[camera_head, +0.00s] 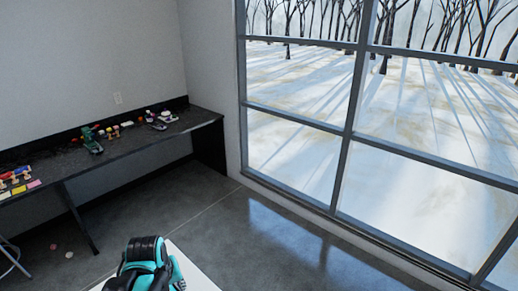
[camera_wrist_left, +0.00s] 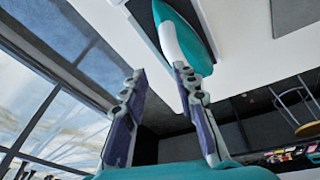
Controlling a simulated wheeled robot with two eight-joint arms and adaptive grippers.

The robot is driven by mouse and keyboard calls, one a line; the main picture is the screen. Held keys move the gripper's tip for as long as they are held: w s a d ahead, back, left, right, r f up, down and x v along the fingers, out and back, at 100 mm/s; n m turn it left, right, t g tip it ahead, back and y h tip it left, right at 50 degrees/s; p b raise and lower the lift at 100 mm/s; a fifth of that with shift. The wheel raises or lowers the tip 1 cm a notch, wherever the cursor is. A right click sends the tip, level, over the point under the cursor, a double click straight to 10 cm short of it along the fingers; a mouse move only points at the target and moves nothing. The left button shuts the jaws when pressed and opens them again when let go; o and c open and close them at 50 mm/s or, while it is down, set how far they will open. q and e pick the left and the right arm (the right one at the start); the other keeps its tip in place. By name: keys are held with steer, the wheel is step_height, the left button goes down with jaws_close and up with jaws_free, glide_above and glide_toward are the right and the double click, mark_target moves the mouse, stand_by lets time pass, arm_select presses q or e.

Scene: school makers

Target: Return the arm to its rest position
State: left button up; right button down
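My left gripper (camera_wrist_left: 160,72) shows in the left wrist view. Its two dark, purple-sided fingers stand well apart, and nothing is held between them. Beyond the fingertips is a smooth teal and white shape, which looks like part of my own body. In the head view, a teal and black arm part of mine is at the bottom edge, left of centre. The left fingers cannot be seen there. My right gripper is in neither view.
A long dark bench (camera_head: 150,138) runs along the left wall, with toys and small coloured items on it. A large window (camera_head: 350,130) fills the right side. The grey floor (camera_head: 250,240) between is mostly clear. A stool (camera_wrist_left: 308,130) shows in the left wrist view.

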arm_select(q)
steer(key=s+d+f+m+t+b, duration=0.4)
steer(key=s+d+m+b, duration=0.1)
steer(key=s+d+b, duration=0.1)
steer(key=shift+s+f+m+b, duration=0.35)
steer(key=shift+s+m+b, duration=0.05)
steer(key=shift+s+b, duration=0.4)
steer(key=shift+c, duration=0.4)
stand_by(1.0)
